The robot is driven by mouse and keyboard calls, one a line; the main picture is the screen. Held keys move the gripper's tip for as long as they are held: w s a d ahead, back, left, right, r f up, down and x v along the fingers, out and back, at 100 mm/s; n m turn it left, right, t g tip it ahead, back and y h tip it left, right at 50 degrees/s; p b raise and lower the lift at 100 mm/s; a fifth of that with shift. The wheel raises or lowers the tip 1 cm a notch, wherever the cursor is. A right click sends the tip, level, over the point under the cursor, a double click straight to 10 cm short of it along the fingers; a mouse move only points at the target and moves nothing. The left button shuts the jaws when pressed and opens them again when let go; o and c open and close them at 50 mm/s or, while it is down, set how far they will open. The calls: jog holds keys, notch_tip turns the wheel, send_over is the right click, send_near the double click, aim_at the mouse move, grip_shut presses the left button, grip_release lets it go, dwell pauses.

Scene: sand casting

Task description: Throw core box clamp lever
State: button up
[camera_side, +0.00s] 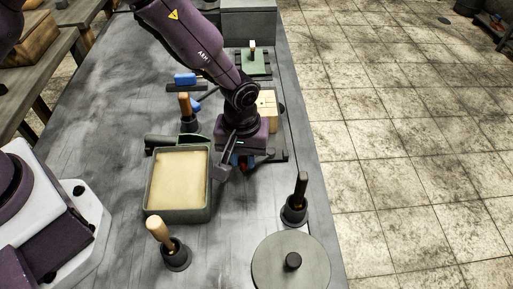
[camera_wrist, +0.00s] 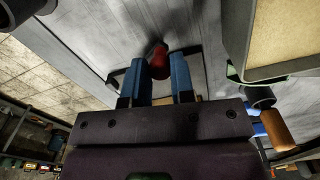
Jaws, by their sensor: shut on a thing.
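My gripper (camera_side: 241,163) points down at the bench, to the right of the sand-filled box. In the wrist view its two blue fingers (camera_wrist: 160,72) are closed on a red knob (camera_wrist: 158,55), taken to be the clamp lever's grip. Dark bars show on both sides of the knob, close to the bench top. In the side view my wrist hides most of the clamp, and only small bits of red and blue show under it. A tan block (camera_side: 267,103), possibly the core box, sits just behind my wrist and is partly covered by it.
A grey box of sand (camera_side: 149,204) stands left of my gripper. Cups hold a wooden-handled tool (camera_side: 160,231), a dark-handled tool (camera_side: 301,188) and another wooden-handled tool (camera_side: 186,106). A round lid (camera_side: 270,270) lies in front. A green fixture (camera_side: 253,67) is behind.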

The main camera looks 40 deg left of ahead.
jog(key=shift+s+d+f+n, duration=0.1)
jog(key=shift+s+d+n, duration=0.1)
jog(key=shift+s+n, duration=0.15)
jog(key=shift+d, duration=0.1)
jog(key=shift+d+n, duration=0.25)
jog(key=shift+n, duration=0.2)
jog(key=shift+s, duration=0.1)
jog(key=shift+d+n, duration=0.45)
jog(key=shift+n, duration=0.15)
jog(key=shift+d+n, duration=0.2)
jog(key=shift+n, duration=0.1)
